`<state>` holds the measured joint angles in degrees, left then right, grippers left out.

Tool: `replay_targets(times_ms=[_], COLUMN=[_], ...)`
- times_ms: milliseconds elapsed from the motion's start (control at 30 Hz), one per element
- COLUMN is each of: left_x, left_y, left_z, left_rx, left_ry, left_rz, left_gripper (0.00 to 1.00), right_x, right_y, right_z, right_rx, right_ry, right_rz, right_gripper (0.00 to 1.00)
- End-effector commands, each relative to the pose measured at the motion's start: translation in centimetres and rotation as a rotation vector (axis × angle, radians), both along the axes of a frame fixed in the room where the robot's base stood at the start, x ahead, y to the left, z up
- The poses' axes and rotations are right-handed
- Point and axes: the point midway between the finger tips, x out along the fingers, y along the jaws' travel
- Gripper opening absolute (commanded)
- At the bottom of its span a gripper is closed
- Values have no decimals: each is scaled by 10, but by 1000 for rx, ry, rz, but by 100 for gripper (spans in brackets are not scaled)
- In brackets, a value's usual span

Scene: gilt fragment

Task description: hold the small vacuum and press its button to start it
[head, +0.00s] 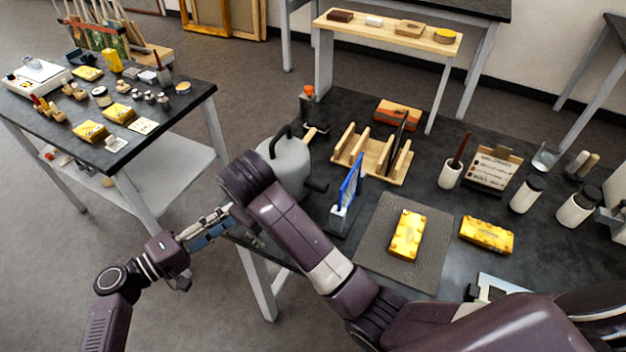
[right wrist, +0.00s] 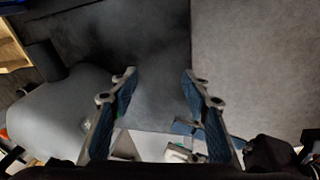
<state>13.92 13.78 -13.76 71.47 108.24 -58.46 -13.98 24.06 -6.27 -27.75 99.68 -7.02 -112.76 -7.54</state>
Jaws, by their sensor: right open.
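The small vacuum (head: 285,165) is a rounded grey body with a black handle and a dark nozzle. It stands at the near left edge of the dark workbench, partly hidden behind my right arm. A grey rounded body, likely the vacuum (right wrist: 65,120), fills the left of the right wrist view. My right gripper (right wrist: 160,73) is open and empty, with the grey body beside its left finger. My left gripper (head: 220,225) is off the bench's left edge, apart from the vacuum; its finger gap is unclear. I cannot make out the vacuum's button.
A yellow block (head: 407,235) lies on a grey mat (head: 375,235). A cluttered side table (head: 190,95) is at the left; open floor lies between the tables.

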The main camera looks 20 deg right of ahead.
Motion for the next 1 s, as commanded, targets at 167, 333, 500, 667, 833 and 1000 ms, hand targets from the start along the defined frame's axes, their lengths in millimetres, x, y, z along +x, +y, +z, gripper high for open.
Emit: replay_targets(times_ms=[167,333,500,667,833,1000], left_x=[0,0,0,0,0,0], left_y=[0,0,0,0,0,0], left_z=[0,0,0,0,0,0], left_rx=[0,0,0,0,0,0], left_ry=[0,0,0,0,0,0], left_rz=[0,0,0,0,0,0], left_gripper=[29,29,29,29,29,29], right_x=[34,44,47,54,64,72], right_y=[-66,-108,-125,-134,-145,-153], right_z=[34,55,59,43,21,4], right_rx=[-198,-331,-384,-389,-387,-387], right_ry=[-83,-95,-89,-85,-85,-86], right_rz=[75,115,128,131,131,130], right_gripper=[43,43,43,43,43,43])
